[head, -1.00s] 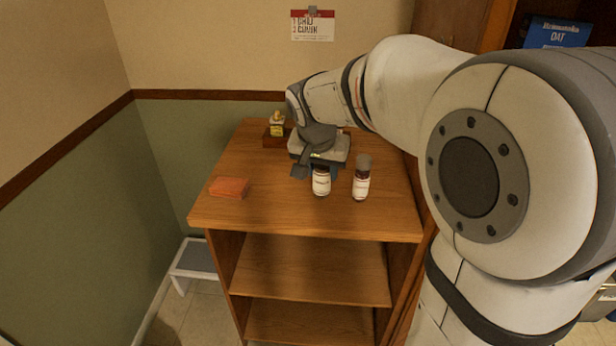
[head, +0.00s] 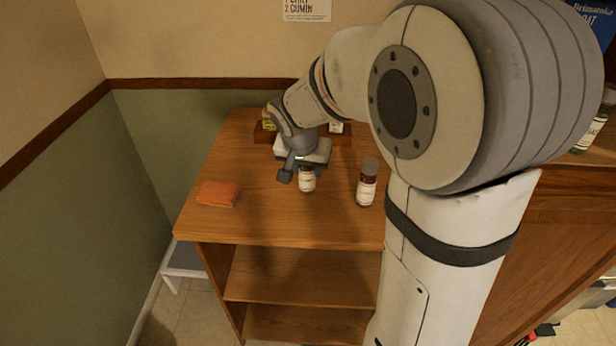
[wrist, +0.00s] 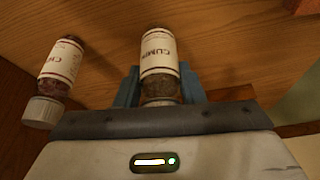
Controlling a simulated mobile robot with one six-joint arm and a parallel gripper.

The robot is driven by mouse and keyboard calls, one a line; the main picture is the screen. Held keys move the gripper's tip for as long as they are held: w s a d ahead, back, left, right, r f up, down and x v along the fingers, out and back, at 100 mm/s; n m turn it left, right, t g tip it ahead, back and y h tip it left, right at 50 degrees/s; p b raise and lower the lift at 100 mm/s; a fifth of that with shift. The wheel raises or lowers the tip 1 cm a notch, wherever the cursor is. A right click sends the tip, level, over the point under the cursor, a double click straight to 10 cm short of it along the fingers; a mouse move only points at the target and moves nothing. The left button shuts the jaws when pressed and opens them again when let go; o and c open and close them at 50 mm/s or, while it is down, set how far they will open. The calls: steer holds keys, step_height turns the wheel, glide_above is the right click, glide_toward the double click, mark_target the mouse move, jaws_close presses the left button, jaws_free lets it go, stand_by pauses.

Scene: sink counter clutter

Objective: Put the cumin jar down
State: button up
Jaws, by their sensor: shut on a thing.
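The cumin jar (head: 307,181) has a white label and stands roughly upright above or on the wooden unit's top; I cannot tell whether its base touches. My gripper (head: 298,170) is shut on it. In the wrist view, the blue-padded fingers of my gripper (wrist: 161,90) are on either side of the lower-pictured end of the cumin jar (wrist: 159,55), whose label reads CUMIN upside down. A second jar (head: 367,183), with a grey lid and dark red contents, stands to the right, apart from my gripper. It also shows at the left of the wrist view (wrist: 60,62).
A wooden rack (head: 343,139) holding small items sits at the back, partly hidden by my arm. An orange-red block or sponge (head: 218,193) lies at the left. The wooden top (head: 270,220) is bare at the front. A paper sign (head: 307,9) hangs on the wall.

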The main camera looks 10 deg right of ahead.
mark_target(307, 178)
steer(key=shift+f, duration=1.5)
steer(key=shift+f, duration=0.1)
steer(key=shift+f, duration=0.15)
steer(key=o, duration=1)
steer(key=shift+r, duration=0.2)
steer(key=shift+s+r, duration=0.1)
steer(key=shift+r, duration=0.2)
steer(key=v, duration=1.1)
steer(key=s+f+n, duration=0.1)
steer(key=s+n, duration=0.1)
steer(key=s, duration=0.3)
steer(key=s+d+f+n+g+y, duration=0.1)
steer(key=s+f+n, duration=0.1)
steer(key=s, duration=0.4)
steer(key=s+d+f+n+y, duration=0.1)
steer(key=s+n, duration=0.1)
steer(key=s, duration=0.4)
steer(key=shift+s+d+f, duration=0.15)
steer(key=shift+s+f, duration=0.1)
steer(key=shift+f, duration=0.1)
